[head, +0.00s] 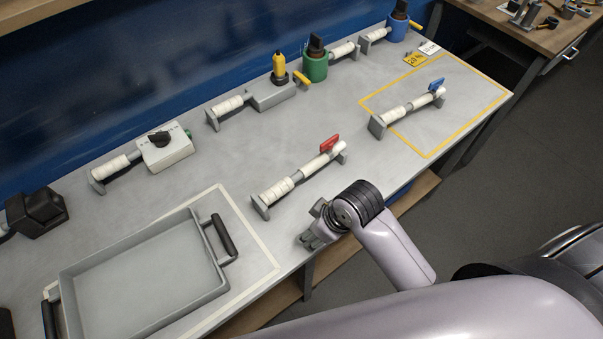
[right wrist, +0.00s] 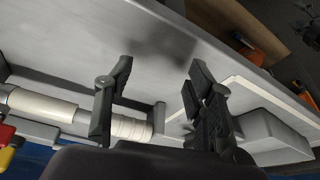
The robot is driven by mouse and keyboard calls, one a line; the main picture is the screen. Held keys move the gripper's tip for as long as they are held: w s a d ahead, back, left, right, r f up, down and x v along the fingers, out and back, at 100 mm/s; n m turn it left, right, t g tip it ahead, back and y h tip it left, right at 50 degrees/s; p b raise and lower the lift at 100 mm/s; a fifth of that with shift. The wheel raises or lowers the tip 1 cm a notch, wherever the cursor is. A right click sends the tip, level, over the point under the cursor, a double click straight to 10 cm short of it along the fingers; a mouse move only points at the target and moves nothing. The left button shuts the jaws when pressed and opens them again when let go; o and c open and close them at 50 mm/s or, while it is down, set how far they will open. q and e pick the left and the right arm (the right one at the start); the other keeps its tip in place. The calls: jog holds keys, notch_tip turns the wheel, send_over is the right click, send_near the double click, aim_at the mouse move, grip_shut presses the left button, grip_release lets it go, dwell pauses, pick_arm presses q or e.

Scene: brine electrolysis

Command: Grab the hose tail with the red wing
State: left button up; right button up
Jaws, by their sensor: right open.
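The hose tail with the red wing (head: 276,192) lies on the grey bench in the middle of the head view. It has white ribbed sections, a grey end bracket and a red wing (head: 329,144) at its upper right end. In the right wrist view its white body (right wrist: 45,105) runs along the left side, partly behind a finger. My right gripper (head: 309,238) is at the bench's front edge, on the near side of the hose tail and apart from it. In the right wrist view its fingers (right wrist: 158,78) are spread, with nothing held between them. My left gripper is not in view.
A similar hose tail with a blue wing (head: 408,106) lies at the right in a yellow-taped area. A grey tray (head: 222,281) with black handles stands at lower left. A switch box (head: 164,149) and a green unit (head: 315,67) stand along the blue back wall.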

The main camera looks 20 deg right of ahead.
jog(key=w+a+r+n, duration=0.2)
jog(key=w, duration=0.1)
jog(key=w+a+r+n, duration=0.1)
jog(key=n, duration=0.1)
jog(key=shift+w+a+r+g+y, duration=0.1)
jog(key=shift+w+r+g+y, duration=0.2)
jog(key=shift+g, duration=0.1)
jog(key=w+r+n+g, duration=0.1)
jog(key=w+r+n, duration=0.2)
jog(key=w+n, duration=0.1)
notch_tip(320, 180, up, 10)
jog(key=n+g+h, duration=0.1)
jog(key=n+h, duration=0.2)
jog(key=n, duration=0.4)
send_over(302, 171)
notch_tip(302, 171, down, 12)
jog(key=p, duration=0.2)
jog(key=shift+w+a+r+p, duration=0.1)
jog(key=shift+w+a+p, duration=0.05)
jog(key=shift+p, duration=0.15)
jog(key=shift+f, duration=0.35)
notch_tip(302, 171, down, 4)
jog(key=shift+r+p, duration=0.2)
jog(key=shift+p, duration=0.6)
jog(key=shift+f, duration=0.45)
grip_shut()
